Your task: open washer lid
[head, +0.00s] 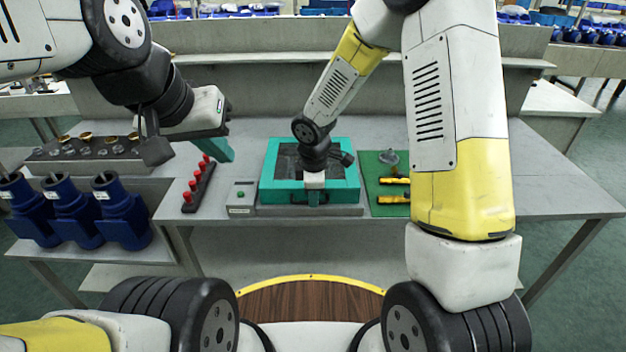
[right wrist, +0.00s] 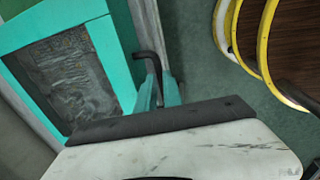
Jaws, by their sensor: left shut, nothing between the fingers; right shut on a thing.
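The washer is a teal box (head: 268,188) on the bench, and its lid (head: 348,172) has a teal frame around a dark window. The lid looks flat and closed in the head view. The lid with its dark window (right wrist: 70,85) also fills the left of the right wrist view. My right gripper (head: 314,194) is at the front edge of the lid, shut on the dark lid handle (right wrist: 151,60). Its teal fingertips (right wrist: 160,92) are around the handle bar. My left gripper (head: 220,150) is shut and empty above the bench, left of the washer.
A rack of red-topped parts (head: 198,187) and a small grey control box (head: 242,197) stand left of the washer. Several blue pumps (head: 120,210) stand at the far left. A green mat (head: 385,208) with yellow-and-black tools (head: 395,182) lies to the right.

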